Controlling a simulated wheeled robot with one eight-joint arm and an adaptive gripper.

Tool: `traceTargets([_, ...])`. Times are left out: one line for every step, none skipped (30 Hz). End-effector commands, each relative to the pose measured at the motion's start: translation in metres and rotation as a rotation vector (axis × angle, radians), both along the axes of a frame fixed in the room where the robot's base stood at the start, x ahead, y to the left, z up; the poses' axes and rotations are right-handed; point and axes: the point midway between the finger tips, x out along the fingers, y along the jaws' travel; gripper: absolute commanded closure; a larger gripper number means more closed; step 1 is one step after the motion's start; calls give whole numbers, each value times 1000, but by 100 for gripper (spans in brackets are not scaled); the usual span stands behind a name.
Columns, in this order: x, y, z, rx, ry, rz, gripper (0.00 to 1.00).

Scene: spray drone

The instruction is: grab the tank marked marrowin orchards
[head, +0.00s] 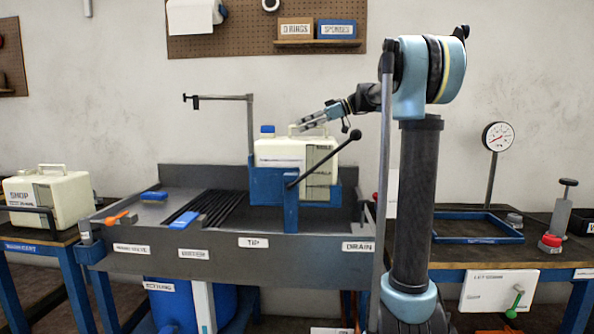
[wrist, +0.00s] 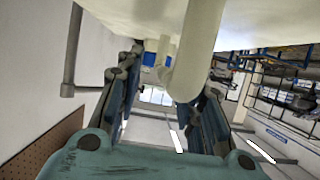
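A cream tank (head: 280,150) with a blue cap (head: 267,129) sits in a blue cradle (head: 265,188) above the sink. Its front label is too small to read. A second cream tank (head: 65,198), marked SHOP, stands on the left bench. My gripper (head: 308,122) is at the top handle of the cradled tank. In the wrist view, the fingers of my gripper (wrist: 172,95) are spread to either side of the pale handle (wrist: 198,48). I cannot tell whether they touch it.
A dark lever (head: 325,158) slants across the cradled tank's front. A thin spout post (head: 250,125) rises behind it. The sink (head: 135,235) holds blue brushes. The right bench carries a blue tray frame (head: 478,238) and a gauge (head: 497,137).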

Motion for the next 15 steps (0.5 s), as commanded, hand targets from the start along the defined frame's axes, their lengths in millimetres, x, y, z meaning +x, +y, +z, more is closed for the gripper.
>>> traceTargets([0,7,-3,0,0,1,65])
traceTargets([0,10,-4,0,0,0,65])
traceTargets([0,13,-5,0,0,1,65])
traceTargets([0,14,-6,0,0,1,65])
traceTargets([0,15,-6,0,0,0,65])
traceTargets([0,15,-6,0,1,0,65])
traceTargets([1,15,-6,0,1,0,65])
traceTargets([1,15,-6,0,1,0,65])
traceTargets([1,15,-6,0,1,0,65])
traceTargets([1,15,-6,0,1,0,65])
traceTargets([1,15,-6,0,1,-1,67])
traceTargets([1,15,-6,0,1,-1,76])
traceTargets([1,15,-6,0,1,-1,83])
traceTargets([1,15,-6,0,1,-1,90])
traceTargets([1,15,-6,0,1,-1,99])
